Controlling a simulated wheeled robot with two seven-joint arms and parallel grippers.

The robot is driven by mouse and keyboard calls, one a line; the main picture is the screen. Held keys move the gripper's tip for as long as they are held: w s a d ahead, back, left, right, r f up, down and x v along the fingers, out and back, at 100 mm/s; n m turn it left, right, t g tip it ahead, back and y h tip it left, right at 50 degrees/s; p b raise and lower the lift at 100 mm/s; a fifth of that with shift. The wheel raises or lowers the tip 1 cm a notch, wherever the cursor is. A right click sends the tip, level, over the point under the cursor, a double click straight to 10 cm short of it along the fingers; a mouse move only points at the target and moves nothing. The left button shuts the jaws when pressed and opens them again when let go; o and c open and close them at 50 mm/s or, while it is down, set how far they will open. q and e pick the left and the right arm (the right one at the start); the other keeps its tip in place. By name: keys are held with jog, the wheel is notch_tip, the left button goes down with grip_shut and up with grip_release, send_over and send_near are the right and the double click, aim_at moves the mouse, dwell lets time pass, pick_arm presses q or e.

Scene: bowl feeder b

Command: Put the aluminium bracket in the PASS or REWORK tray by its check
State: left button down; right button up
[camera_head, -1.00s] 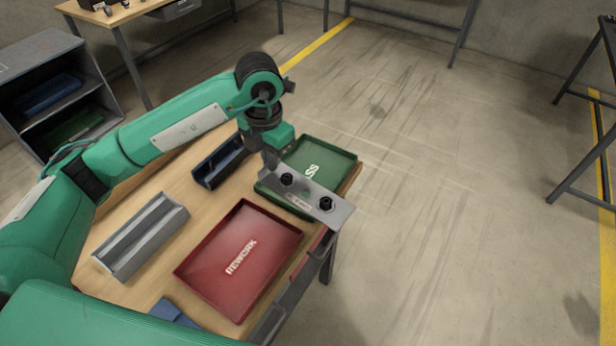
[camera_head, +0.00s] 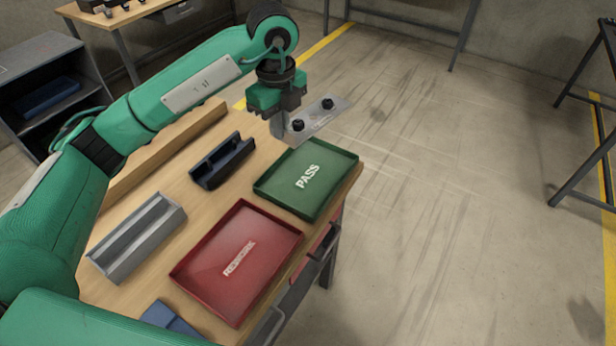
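The aluminium bracket (camera_head: 318,116) is a grey plate with two black bolts or knobs on top. My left gripper (camera_head: 278,122) is shut on its left end and holds it in the air, above and behind the green PASS tray (camera_head: 263,187). The fingertips are partly hidden by the bracket and the gripper body. The PASS tray is empty and lies at the table's right edge. The red REWORK tray (camera_head: 228,262) is empty and lies nearer, in front of the PASS tray. My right gripper is not in view.
On the wooden table (camera_head: 197,214) are a grey channelled block (camera_head: 137,238), a dark blue holder (camera_head: 222,160) and a blue item (camera_head: 170,320) at the front. A wooden strip (camera_head: 165,147) runs along the back left. Open floor lies right of the table.

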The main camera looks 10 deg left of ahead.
pick_arm(q)
jog(key=shift+w+d+r+n, duration=0.15)
jog(key=shift+r+n, duration=0.1)
jog(key=shift+n, duration=0.45)
jog(key=shift+f, duration=0.45)
notch_tip(320, 180, down, 15)
jog(key=shift+r+p, duration=0.2)
jog(key=shift+p, duration=0.7)
notch_tip(320, 180, down, 4)
jog(key=shift+r+p, duration=0.1)
jog(key=shift+p, duration=0.35)
jog(key=shift+f, duration=0.3)
